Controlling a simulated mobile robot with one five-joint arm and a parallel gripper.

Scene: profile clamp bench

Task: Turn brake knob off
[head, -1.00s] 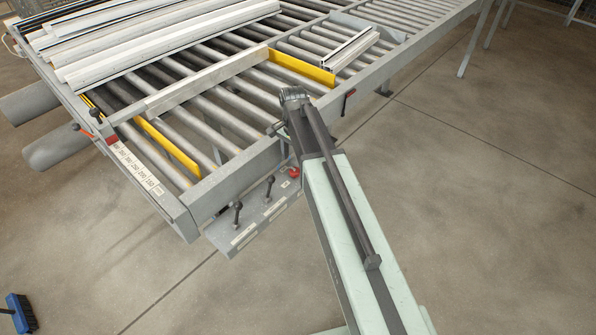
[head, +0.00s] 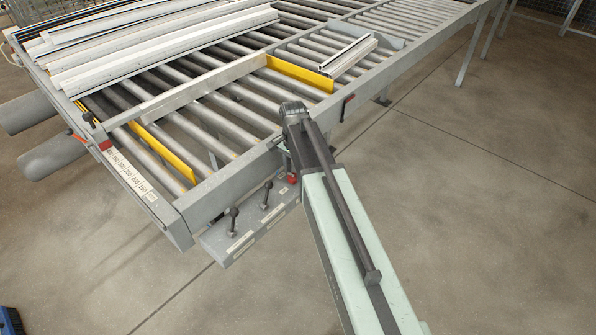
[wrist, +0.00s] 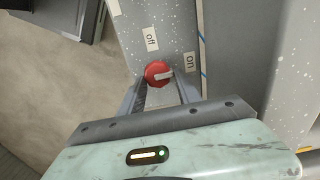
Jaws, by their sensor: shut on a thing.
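The brake knob (wrist: 158,73) is a round red knob on a speckled grey panel (wrist: 180,20), with a pale pointer bar aimed right, toward the "on" label (wrist: 190,62). The "off" label (wrist: 152,38) lies above the knob in the wrist view. My gripper (wrist: 160,82) has one finger on each side of the knob and is shut on it. In the head view the red knob (head: 292,179) shows partly at the bench's front, beside my arm, which hides my gripper's fingers there.
Two black levers stand left of the knob on the same panel, one nearer (head: 233,220) and one farther (head: 265,195). The roller bench (head: 245,185) rises just behind, with white profiles (head: 150,45) and yellow guides (head: 300,73).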

